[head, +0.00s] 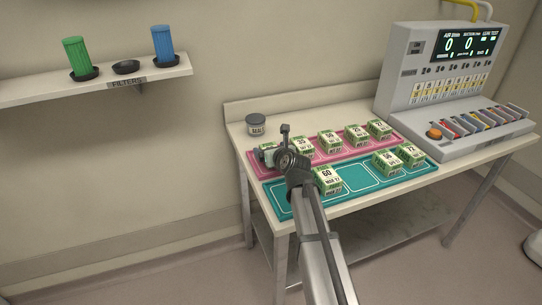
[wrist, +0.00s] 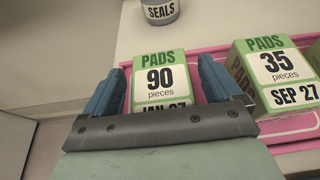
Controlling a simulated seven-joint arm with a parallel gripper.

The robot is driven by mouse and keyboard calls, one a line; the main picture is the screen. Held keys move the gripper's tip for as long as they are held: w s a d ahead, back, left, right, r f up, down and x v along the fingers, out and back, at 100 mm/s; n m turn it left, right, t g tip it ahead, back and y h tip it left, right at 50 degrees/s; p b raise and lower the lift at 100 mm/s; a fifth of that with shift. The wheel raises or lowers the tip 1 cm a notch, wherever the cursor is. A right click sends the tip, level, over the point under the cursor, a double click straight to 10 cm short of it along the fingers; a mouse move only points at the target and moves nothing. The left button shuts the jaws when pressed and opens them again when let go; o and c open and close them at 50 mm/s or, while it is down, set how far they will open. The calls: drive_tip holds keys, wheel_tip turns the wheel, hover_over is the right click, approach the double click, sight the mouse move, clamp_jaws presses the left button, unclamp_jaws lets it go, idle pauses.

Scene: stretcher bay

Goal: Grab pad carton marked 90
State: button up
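The pad carton marked 90 (wrist: 161,78) is white and green. It sits on the pink tray, and in the wrist view its top label faces me. My gripper (wrist: 163,85) is open, with one blue finger on each side of this carton. Narrow gaps show between the fingers and the carton, and the lower part of its label is hidden by the gripper body. In the head view my gripper (head: 279,151) is at the left end of the pink tray (head: 257,168) and covers part of the carton there.
The carton marked 35 (wrist: 275,72) stands to the right on the same tray. A seals jar (head: 256,124) is behind. The teal tray (head: 370,178) in front holds several cartons, including one marked 60 (head: 328,180). A test console (head: 455,85) stands at the right.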

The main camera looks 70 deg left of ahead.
drive_tip(key=c, duration=1.1)
